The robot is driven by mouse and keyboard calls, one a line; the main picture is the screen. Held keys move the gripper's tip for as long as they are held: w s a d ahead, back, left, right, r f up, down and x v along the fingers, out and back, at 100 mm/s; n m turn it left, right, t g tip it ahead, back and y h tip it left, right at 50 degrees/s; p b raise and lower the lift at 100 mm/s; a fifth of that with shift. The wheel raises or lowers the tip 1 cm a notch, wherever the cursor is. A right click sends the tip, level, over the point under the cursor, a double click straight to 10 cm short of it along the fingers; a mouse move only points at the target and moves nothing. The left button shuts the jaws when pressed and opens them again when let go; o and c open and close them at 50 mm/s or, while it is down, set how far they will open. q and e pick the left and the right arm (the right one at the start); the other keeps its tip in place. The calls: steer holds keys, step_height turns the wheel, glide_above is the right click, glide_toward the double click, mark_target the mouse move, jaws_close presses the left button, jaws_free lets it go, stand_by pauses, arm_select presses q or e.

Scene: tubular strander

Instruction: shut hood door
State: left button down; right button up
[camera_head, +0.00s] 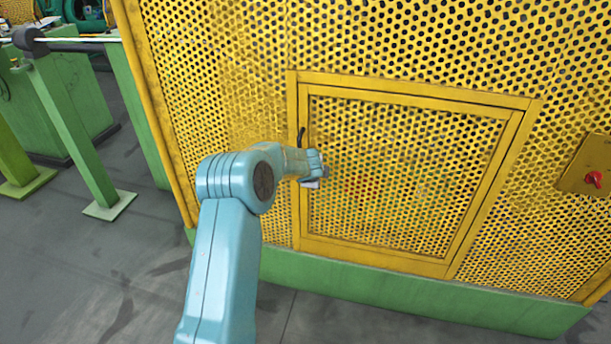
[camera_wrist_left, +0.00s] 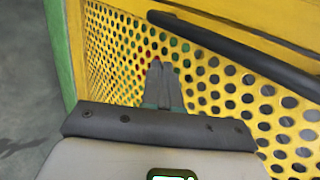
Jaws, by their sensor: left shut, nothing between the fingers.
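The hood door (camera_head: 405,180) is a yellow perforated panel with a yellow border, set low in the perforated hood wall. It looks about flush with its frame; I cannot tell whether a small gap is left. Its black bar handle (camera_head: 301,137) is on the left side, and the handle crosses the upper right of the left wrist view (camera_wrist_left: 240,50). My left gripper (camera_head: 322,170) is shut and empty in front of the door's left part, just below the handle. Its closed fingertips (camera_wrist_left: 156,66) point at the mesh, beside the handle; contact is unclear. My right gripper is not in view.
A yellow box with a red knob (camera_head: 593,178) is on the wall at the right. A green base (camera_head: 400,298) runs under the hood. Green stands (camera_head: 75,140) and a metal bar (camera_head: 85,40) are at the left. Grey floor (camera_head: 130,265) is clear in front.

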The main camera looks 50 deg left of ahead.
arm_select(q)
steer(key=s+b+v, duration=0.1)
steer(key=v, duration=1)
steer(key=s+d+f+n+g+h+p, duration=0.1)
steer(key=d+f+h+p, duration=0.15)
steer(key=d+f, duration=0.5)
steer(key=d+f+n+h+p, duration=0.1)
steer(key=d+f+n+h, duration=0.2)
steer(key=d, duration=0.8)
steer(key=s+d+f+g+h+p, duration=0.1)
steer(key=d+f+h+p, duration=0.15)
steer(key=d+f, duration=0.55)
steer(key=s+d+f+n+g+h+p, duration=0.1)
steer(key=s+d+n+g, duration=0.1)
steer(key=s+d, duration=0.7)
steer(key=s+d+f+n+g+h+p, duration=0.1)
steer(key=s+d+n+g+p, duration=0.1)
steer(key=s+d+n, duration=0.3)
steer(key=s+d, duration=0.4)
steer(key=shift+s+f+h, duration=0.3)
steer(key=shift+f, duration=0.05)
steer(key=c, duration=1.8)
jaws_free()
